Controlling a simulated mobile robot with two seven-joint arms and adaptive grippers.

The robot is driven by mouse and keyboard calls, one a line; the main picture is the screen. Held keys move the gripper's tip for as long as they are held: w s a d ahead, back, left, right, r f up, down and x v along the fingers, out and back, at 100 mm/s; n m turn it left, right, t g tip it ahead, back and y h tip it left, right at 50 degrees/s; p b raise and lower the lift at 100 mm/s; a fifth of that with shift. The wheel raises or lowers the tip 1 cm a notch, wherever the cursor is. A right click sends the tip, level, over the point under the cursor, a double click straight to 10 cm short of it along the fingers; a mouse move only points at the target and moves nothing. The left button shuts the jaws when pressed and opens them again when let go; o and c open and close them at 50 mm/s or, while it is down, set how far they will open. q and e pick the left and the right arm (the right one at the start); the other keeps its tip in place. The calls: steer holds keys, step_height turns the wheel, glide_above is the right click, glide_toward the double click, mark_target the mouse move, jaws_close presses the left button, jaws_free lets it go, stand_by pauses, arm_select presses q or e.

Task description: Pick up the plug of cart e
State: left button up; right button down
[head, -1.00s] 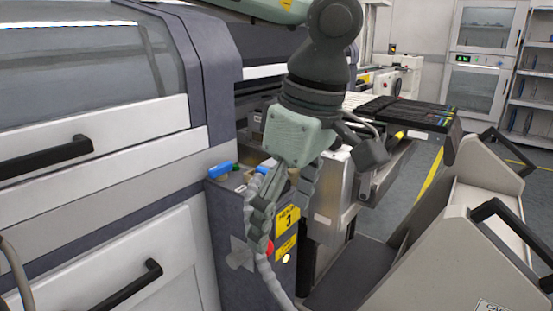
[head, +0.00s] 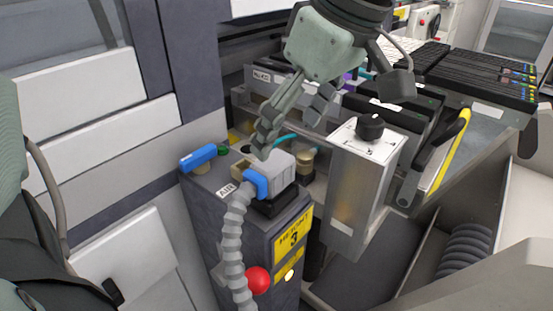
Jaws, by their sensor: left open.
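A grey plug (head: 276,170) with a blue collar sits on a black socket on top of a dark grey post (head: 248,235). A grey corrugated hose (head: 235,240) runs from the plug down the front of the post. My left gripper (head: 292,130) is above and behind the plug, with its fingers apart and nothing between them. One fingertip shows close to the plug's top left edge; I cannot tell whether it touches. My right gripper is not in view.
The post top also carries a blue lever (head: 198,157) and a brass fitting (head: 304,161). A red button (head: 257,280) is on its front. To the right stand a metal box with a black knob (head: 370,127) and a bank of black feeders (head: 485,75).

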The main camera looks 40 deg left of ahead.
mark_target(275, 160)
arm_select(q)
steer(key=x, duration=0.4)
steer(key=s+x, duration=0.1)
steer(key=x, duration=0.1)
steer(key=shift+f+p, duration=0.25)
steer(key=shift+p, duration=0.05)
steer(key=shift+w+a+f, duration=0.1)
steer(key=shift+a+f, duration=0.05)
steer(key=shift+f, duration=0.4)
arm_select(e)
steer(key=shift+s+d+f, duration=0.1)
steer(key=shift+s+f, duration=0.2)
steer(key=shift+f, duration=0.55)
arm_select(q)
steer(key=shift+c, duration=0.6)
